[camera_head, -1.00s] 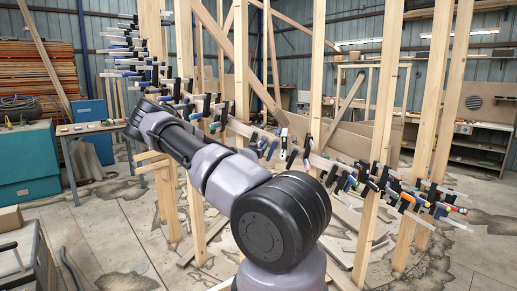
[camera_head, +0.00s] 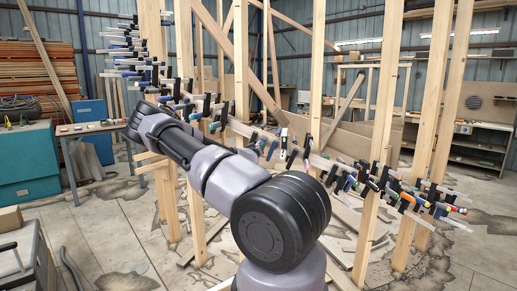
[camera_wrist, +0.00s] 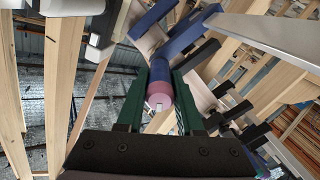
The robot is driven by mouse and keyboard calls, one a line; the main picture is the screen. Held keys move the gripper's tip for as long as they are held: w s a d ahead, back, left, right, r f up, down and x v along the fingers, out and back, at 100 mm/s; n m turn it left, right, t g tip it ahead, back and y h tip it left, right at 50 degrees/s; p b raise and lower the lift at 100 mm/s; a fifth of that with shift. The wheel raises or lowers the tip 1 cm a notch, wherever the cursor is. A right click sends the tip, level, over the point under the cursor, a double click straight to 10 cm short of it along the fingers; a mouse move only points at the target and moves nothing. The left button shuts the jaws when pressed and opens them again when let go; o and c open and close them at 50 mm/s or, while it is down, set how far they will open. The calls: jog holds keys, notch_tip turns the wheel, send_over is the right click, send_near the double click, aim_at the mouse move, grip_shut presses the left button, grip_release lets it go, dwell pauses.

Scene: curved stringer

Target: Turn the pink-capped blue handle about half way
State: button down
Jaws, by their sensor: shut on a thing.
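The pink-capped blue handle (camera_wrist: 160,90) shows in the middle of the wrist view, its pink cap toward the camera and its blue part beyond. A small pale metal tip sticks out of the cap. My gripper (camera_wrist: 166,78) has its two green fingers on either side of the handle and is shut on it. In the head view my arm hides the gripper, and I cannot pick out this handle there.
Many clamps (camera_head: 345,178) with coloured handles line the curved wooden stringer, close together. Upright wooden posts (camera_head: 380,130) stand around it. In the wrist view, other dark clamp bars (camera_wrist: 230,115) lie close to the right finger. Open concrete floor (camera_head: 120,220) lies at left.

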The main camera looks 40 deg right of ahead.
jog(key=n, duration=0.6)
jog(key=shift+s+n, duration=0.1)
jog(key=shift+n, duration=0.2)
jog(key=n, duration=0.6)
jog(key=shift+n, duration=0.3)
jog(key=c, duration=0.5)
grip_release()
jog(key=shift+c, duration=0.2)
jog(key=v, duration=1)
jog(key=shift+s+a, duration=0.25)
jog(key=shift+s, duration=0.05)
jog(key=shift+a, duration=0.1)
